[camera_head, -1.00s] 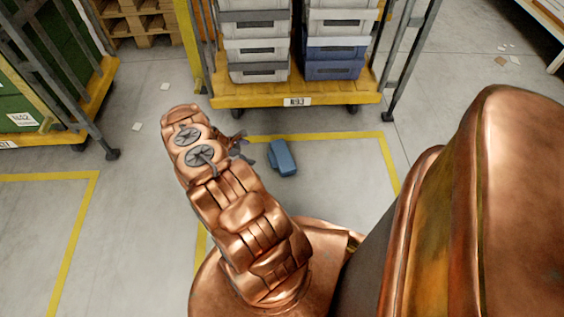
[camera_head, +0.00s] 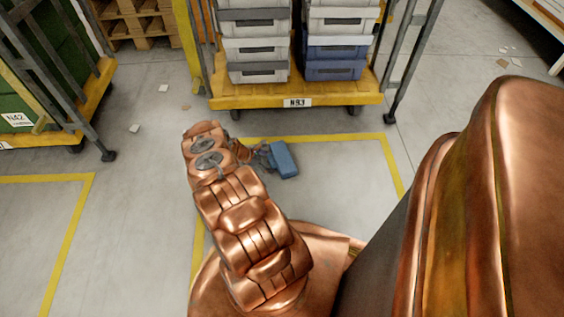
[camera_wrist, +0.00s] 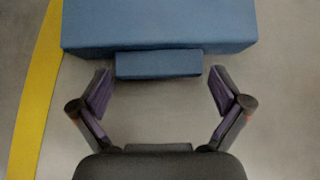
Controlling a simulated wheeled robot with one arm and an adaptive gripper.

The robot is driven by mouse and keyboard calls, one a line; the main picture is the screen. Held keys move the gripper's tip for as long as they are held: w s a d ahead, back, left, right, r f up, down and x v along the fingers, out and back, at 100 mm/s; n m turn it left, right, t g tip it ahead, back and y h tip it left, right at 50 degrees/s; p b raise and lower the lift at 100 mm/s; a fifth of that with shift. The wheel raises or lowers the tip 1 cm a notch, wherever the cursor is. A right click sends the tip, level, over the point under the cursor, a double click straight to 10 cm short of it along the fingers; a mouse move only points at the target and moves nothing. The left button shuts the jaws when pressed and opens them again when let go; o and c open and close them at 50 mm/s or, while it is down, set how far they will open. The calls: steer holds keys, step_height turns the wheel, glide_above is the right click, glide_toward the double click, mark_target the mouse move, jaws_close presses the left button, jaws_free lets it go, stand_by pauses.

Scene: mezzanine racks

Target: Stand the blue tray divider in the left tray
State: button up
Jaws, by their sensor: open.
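The blue tray divider (camera_head: 283,160) lies on the grey floor in front of the rack trolley, inside the yellow floor marking. In the wrist view the divider (camera_wrist: 160,24) fills the top, with a narrow blue bar (camera_wrist: 158,64) sticking out towards me. My gripper (camera_wrist: 159,91) is open, its two fingers to the left and right of that bar and apart from it. In the head view my gripper (camera_head: 262,154) is at the divider's left side, partly hidden by my arm. The trays are stacked on the trolley: grey ones (camera_head: 254,48) at left, grey and blue ones (camera_head: 336,48) at right.
The trolley's yellow base (camera_head: 240,102) carries the label N93 and has grey posts. A second trolley with green crates (camera_head: 40,65) stands at the left. Yellow lines (camera_head: 330,137) mark the floor. Open floor (camera_head: 140,200) lies left of my arm.

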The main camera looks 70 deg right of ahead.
steer(key=shift+s+d+f, duration=0.15)
steer(key=shift+s+f, duration=0.1)
steer(key=shift+f, duration=0.1)
steer(key=shift+r, duration=0.1)
steer(key=shift+c, duration=0.4)
steer(key=c, duration=0.9)
steer(key=shift+r, duration=0.1)
